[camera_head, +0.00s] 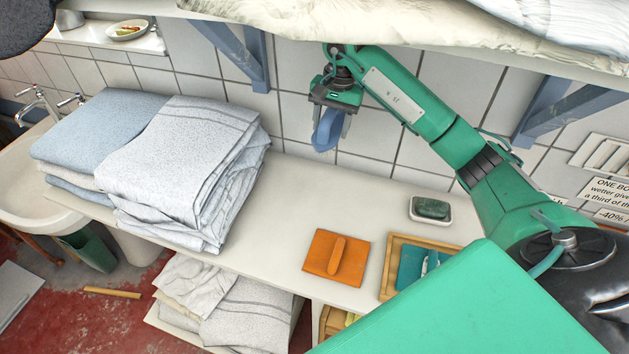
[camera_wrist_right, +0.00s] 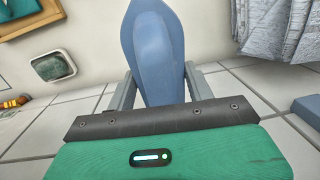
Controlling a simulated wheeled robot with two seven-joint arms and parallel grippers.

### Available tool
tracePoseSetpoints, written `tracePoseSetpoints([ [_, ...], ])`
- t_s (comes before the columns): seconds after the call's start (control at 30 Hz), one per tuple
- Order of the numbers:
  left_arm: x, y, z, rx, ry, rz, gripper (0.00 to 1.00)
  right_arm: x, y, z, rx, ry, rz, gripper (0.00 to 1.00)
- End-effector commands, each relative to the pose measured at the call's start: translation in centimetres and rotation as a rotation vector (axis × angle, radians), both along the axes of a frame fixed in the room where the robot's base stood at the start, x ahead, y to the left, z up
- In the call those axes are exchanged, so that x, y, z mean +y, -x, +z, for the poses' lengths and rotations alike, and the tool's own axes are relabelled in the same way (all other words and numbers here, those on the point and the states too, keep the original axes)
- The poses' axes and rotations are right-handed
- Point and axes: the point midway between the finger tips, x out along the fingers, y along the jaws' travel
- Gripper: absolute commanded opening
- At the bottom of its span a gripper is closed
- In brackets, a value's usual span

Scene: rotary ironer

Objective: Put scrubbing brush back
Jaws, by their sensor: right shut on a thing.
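The scrubbing brush (camera_head: 327,132), a smooth blue oval body, is held in my right gripper (camera_head: 331,118) above the back of the counter, near the tiled wall. In the right wrist view the blue brush (camera_wrist_right: 155,45) sits between the two grey fingers of the right gripper (camera_wrist_right: 160,82), which is shut on it. Its pointed end faces away from the palm. No bristles show in either view. My left gripper is not in view.
A folded towel stack (camera_head: 185,165) fills the counter's left part. An orange block with a handle (camera_head: 336,258), a wooden tray (camera_head: 387,283) with teal things and a soap dish (camera_head: 431,210) stand right. The counter (camera_head: 290,205) between is clear. A shelf (camera_head: 400,45) hangs above.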

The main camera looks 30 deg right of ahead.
Motion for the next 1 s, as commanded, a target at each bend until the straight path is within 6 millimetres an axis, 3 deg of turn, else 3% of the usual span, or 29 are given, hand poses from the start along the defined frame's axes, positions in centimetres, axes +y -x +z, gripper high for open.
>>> tracePoseSetpoints([
  [0.17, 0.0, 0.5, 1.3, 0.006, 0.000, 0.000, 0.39, 0.1, 0.2, -3.0, 0.008, -0.001, -0.001, 0.16],
  [0.6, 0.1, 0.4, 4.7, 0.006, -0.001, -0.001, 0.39, 0.1, 0.2, -13.3, 0.005, -0.003, 0.000, 0.16],
  [1.0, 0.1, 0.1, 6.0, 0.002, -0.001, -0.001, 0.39, 0.1, 0.2, -17.4, 0.006, -0.003, -0.001, 0.16],
])
